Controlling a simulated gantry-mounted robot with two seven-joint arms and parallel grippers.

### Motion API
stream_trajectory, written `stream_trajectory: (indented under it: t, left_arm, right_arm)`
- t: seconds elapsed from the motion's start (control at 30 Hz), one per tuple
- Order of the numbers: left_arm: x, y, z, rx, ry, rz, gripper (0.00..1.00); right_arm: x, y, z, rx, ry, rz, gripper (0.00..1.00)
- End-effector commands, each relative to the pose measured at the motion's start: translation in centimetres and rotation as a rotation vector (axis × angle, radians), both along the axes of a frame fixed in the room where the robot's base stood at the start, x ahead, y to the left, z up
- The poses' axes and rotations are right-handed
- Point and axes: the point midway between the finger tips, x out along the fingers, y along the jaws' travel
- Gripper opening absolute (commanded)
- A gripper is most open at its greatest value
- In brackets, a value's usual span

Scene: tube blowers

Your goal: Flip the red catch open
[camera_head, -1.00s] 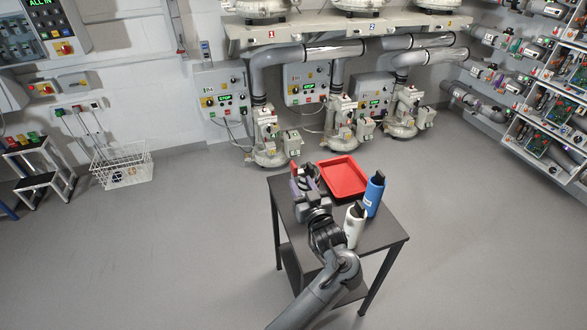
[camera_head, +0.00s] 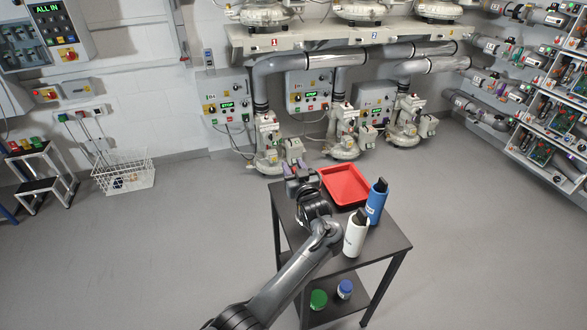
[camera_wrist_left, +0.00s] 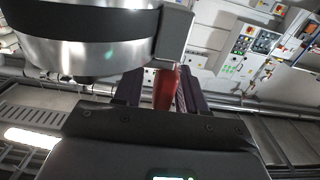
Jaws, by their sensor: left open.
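My left gripper (camera_head: 296,172) is beyond the far left corner of the small table, in front of the leftmost blower (camera_head: 268,143). In the left wrist view its two dark fingers (camera_wrist_left: 160,90) are spread apart. A red, narrow part (camera_wrist_left: 166,88), which looks like the red catch, shows between them. I cannot tell whether a finger touches it. A shiny metal ring with a black band (camera_wrist_left: 85,35) fills the upper left of that view, close to the camera. The catch is too small or hidden to make out in the head view. My right gripper is out of view.
The dark table (camera_head: 385,243) holds a red tray (camera_head: 345,186), a blue bottle (camera_head: 375,203) and a white bottle (camera_head: 355,235). Green (camera_head: 318,299) and blue-topped (camera_head: 345,289) items sit on its lower shelf.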

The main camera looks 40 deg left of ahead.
Motion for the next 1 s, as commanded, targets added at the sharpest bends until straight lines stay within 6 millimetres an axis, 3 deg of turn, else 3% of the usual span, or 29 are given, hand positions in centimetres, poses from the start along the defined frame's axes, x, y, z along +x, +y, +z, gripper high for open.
stream_trajectory:
  t: [0.23, 0.5, 1.0]
  left_arm:
    - [0.02, 0.05, 0.01, 0.0, 0.0, 0.0, 0.4]
    - [0.01, 0.04, 0.0, 0.0, 0.0, 0.001, 0.0]
    - [-0.29, 0.19, -0.16, -0.053, -0.08, 0.001, 0.0]
  right_arm:
    - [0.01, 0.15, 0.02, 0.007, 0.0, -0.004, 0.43]
    - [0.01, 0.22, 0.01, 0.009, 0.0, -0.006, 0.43]
    - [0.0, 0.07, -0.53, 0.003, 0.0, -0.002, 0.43]
